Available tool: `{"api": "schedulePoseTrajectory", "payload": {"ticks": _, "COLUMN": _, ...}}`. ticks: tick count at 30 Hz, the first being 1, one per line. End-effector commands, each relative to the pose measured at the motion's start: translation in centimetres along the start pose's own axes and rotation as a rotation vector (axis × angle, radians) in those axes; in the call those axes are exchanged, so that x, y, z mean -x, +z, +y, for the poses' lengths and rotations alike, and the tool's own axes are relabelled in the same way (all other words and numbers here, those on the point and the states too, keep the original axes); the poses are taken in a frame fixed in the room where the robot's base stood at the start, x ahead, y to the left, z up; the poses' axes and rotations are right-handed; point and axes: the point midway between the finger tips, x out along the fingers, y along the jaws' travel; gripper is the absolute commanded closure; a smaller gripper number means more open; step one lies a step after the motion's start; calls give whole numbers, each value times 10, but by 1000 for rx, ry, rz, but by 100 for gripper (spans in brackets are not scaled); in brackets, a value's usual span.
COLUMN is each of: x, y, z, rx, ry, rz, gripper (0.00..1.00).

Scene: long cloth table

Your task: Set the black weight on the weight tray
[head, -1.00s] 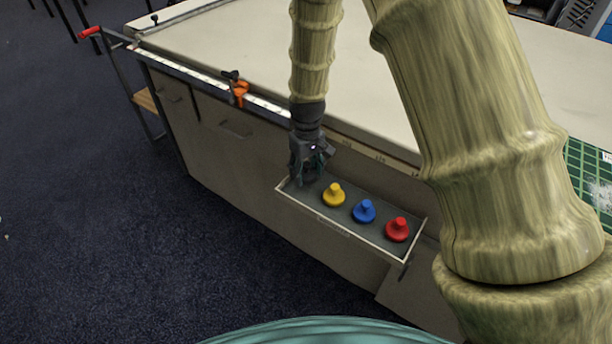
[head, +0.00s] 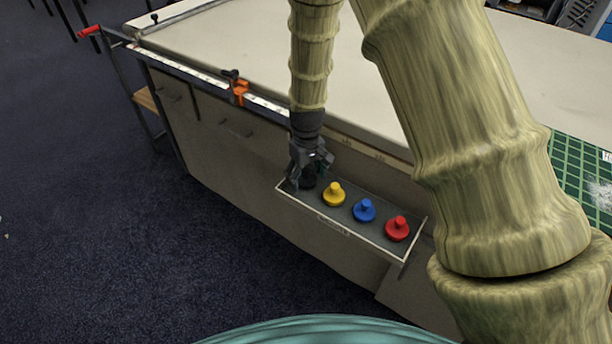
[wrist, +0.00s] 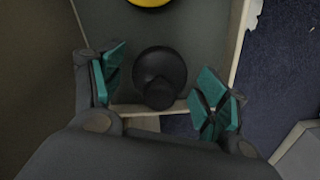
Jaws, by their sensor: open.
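The black weight (wrist: 160,75) stands upright at the left end of the weight tray (head: 379,245), a shallow tray with a dark floor and pale rim. In the head view the black weight (head: 308,183) shows just under my gripper (head: 311,172). In the wrist view my gripper (wrist: 163,92) is open. Its teal pads stand on either side of the weight, with a gap on each side. A yellow weight (head: 334,194), a blue weight (head: 364,211) and a red weight (head: 397,229) stand in a row in the same tray.
The tray sits at the front side of the long pale table (head: 220,50). An orange clamp (head: 239,90) is on the table's edge. A green cutting mat (head: 575,170) lies at the right. Dark carpet (head: 90,230) is open floor at the left.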

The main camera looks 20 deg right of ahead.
Motion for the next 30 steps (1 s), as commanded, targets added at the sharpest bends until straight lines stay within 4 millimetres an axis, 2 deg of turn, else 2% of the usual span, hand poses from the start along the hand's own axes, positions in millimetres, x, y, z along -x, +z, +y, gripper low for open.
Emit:
{"api": "schedulePoseTrajectory", "payload": {"ticks": 5, "x": 4, "y": 0, "z": 0, "rx": 0, "ry": 0, "rz": 1, "gripper": 26}}
{"api": "schedulePoseTrajectory", "payload": {"ticks": 8, "x": 14, "y": -1, "z": 0, "rx": 0, "ry": 0, "rz": 2, "gripper": 26}}
{"api": "schedulePoseTrajectory", "payload": {"ticks": 21, "x": 84, "y": -1, "z": 0, "rx": 1, "ry": 0, "rz": 3, "gripper": 26}}
{"api": "schedulePoseTrajectory", "payload": {"ticks": 30, "x": 117, "y": 0, "z": 0, "rx": 0, "ry": -1, "rz": 1, "gripper": 26}}
